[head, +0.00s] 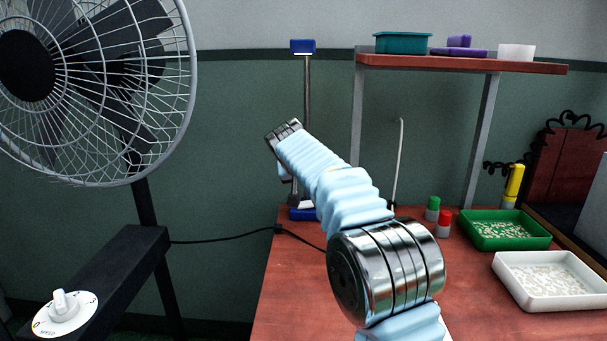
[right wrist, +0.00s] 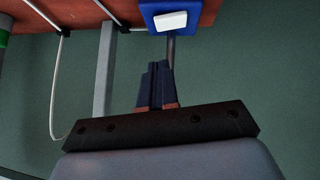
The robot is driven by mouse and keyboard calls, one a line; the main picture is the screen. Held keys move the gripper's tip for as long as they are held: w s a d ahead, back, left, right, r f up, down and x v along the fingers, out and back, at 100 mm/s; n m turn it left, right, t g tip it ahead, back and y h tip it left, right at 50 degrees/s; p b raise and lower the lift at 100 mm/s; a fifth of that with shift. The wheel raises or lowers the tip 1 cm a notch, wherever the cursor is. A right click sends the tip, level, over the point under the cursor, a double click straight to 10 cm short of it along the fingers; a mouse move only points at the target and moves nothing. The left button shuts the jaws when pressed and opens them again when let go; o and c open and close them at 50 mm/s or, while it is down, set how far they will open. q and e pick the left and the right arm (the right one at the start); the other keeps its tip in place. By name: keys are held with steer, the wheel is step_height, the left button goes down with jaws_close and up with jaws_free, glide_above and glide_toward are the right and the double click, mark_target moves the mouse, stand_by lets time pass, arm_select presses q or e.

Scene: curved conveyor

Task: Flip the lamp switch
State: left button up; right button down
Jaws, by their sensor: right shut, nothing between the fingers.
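The lamp stands at the back left of the red table, with a small blue head (head: 302,46) on a thin grey pole (head: 307,95). Its blue base (head: 304,214) is partly hidden behind my right arm. In the right wrist view, the blue base (right wrist: 150,10) carries a white rocker switch (right wrist: 171,21). My right gripper (right wrist: 157,66) is shut and empty, with its dark fingertips a little short of the base and apart from the switch in the picture. In the head view, my right arm hides its fingers. My left gripper is not in view.
A large fan (head: 95,80) with a speed dial (head: 65,310) stands at the left. A shelf (head: 460,64) holds trays. Green (head: 505,230) and white (head: 555,281) trays, capped bottles (head: 444,224) and a thin bent rod (head: 399,160) are on the table's right side.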

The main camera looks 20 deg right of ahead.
mark_target(306, 205)
steer(key=f, duration=0.1)
steer(key=w+d+f, duration=0.1)
steer(key=f, duration=0.1)
steer(key=d+f, duration=0.1)
steer(key=f, duration=0.1)
steer(key=shift+w, duration=0.4)
steer(key=shift+d+f, duration=0.1)
steer(key=shift+f, duration=0.6)
steer(key=f+b, duration=0.1)
steer(key=d+y+b, duration=0.1)
steer(key=b, duration=0.1)
steer(key=shift+s+f+m+t, duration=0.3)
steer(key=shift+f+m, duration=0.1)
steer(key=shift+a+r+y+p, duration=0.15)
steer(key=shift+r+y+p, duration=0.15)
steer(key=shift+r, duration=0.05)
steer(key=shift+w, duration=0.1)
steer(key=shift+a, duration=0.1)
